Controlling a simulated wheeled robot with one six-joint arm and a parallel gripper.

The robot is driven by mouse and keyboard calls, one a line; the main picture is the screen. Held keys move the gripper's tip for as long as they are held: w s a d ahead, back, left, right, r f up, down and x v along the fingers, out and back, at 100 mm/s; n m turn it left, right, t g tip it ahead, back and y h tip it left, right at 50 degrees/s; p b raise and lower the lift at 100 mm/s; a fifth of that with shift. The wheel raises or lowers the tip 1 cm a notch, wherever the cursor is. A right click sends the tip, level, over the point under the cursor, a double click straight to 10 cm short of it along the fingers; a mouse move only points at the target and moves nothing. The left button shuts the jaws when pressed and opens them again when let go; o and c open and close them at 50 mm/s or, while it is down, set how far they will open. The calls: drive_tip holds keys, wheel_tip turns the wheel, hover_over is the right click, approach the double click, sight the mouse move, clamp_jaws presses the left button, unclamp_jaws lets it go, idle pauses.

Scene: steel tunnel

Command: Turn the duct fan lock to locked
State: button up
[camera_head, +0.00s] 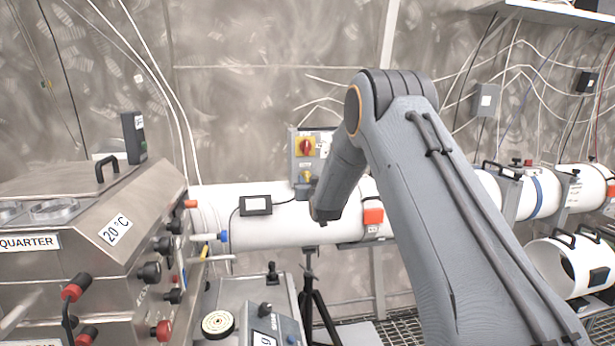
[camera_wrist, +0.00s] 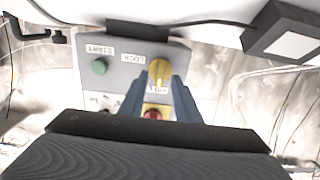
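The duct fan control box is a grey panel (camera_wrist: 118,72) in the wrist view, also seen in the head view (camera_head: 293,160) on the white duct. It carries a yellow lock knob (camera_wrist: 159,70), with a LOCK label on its left in the wrist view. A red rotary switch (camera_head: 306,146) with a yellow surround sits on the same panel, and a green button (camera_wrist: 100,66) is beside the START label. My gripper (camera_wrist: 159,82) is open. Its two blue-grey fingers point at the yellow knob, one on each side of its lower end; contact cannot be told. The fingers are hidden in the head view.
The white duct (camera_head: 235,220) runs behind my arm. A small black-framed box (camera_head: 255,206) is on it, left of the panel; cables hang around. A black tripod (camera_head: 312,290) stands below. A steel machine (camera_head: 60,200) with knobs fills the left.

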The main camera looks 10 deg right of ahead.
drive_tip(key=shift+w, duration=1)
clamp_jaws()
drive_tip(key=shift+m+b, duration=0.3)
drive_tip(key=m+b, duration=0.3)
drive_tip(key=b, duration=0.1)
drive_tip(key=shift+f+m+b, duration=0.15)
drive_tip(key=shift+m+b, duration=0.15)
drive_tip(key=shift+m, duration=0.1)
drive_tip(key=shift+d+f+m+b, duration=0.1)
drive_tip(key=shift+m+b, duration=2.75)
drive_tip(key=shift+m, duration=0.5)
drive_tip(key=shift+d+m+b, duration=0.1)
drive_tip(key=shift+m+b, duration=2.7)
drive_tip(key=shift+m, duration=0.55)
